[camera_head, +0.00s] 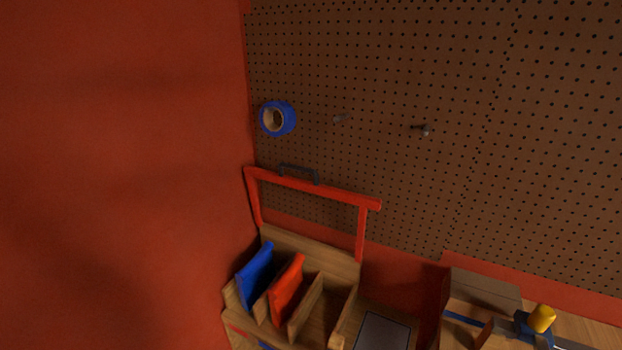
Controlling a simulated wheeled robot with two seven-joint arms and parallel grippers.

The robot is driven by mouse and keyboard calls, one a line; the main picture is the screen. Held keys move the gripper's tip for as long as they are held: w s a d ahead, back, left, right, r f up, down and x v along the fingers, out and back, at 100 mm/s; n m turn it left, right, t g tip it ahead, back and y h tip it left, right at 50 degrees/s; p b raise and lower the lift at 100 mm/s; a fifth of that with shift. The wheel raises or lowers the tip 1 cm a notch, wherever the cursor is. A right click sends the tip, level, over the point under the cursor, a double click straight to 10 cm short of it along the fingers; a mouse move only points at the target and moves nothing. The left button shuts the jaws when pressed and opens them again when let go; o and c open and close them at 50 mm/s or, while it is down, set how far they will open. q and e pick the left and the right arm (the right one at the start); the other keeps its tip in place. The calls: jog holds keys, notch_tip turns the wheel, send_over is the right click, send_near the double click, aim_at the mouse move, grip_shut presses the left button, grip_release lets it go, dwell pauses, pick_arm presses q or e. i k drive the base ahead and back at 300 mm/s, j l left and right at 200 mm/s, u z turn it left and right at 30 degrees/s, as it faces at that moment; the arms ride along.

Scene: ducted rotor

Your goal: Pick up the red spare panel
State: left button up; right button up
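The red spare panel (287,288) stands on edge, leaning a little, in a slot of a wooden rack (343,327) at the bottom of the head view. A blue panel (255,274) stands in the slot to its left. A wooden divider stands just right of the red panel. The lower edge of the red panel is hidden inside the rack. Neither of my grippers shows in this view.
A red frame (325,190) with a dark handle (298,174) rises behind the rack. Blue tape (277,118) hangs on the pegboard (400,70). A yellow-topped tool (540,319) sits at lower right. A red wall (120,150) closes the left side.

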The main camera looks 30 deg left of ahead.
aim_at(284, 297)
jog(key=k+u, duration=0.1)
jog(key=u, duration=0.25)
jog(key=k+u, duration=0.1)
jog(key=u, duration=0.25)
jog(key=k+u, duration=0.1)
jog(key=u, duration=0.25)
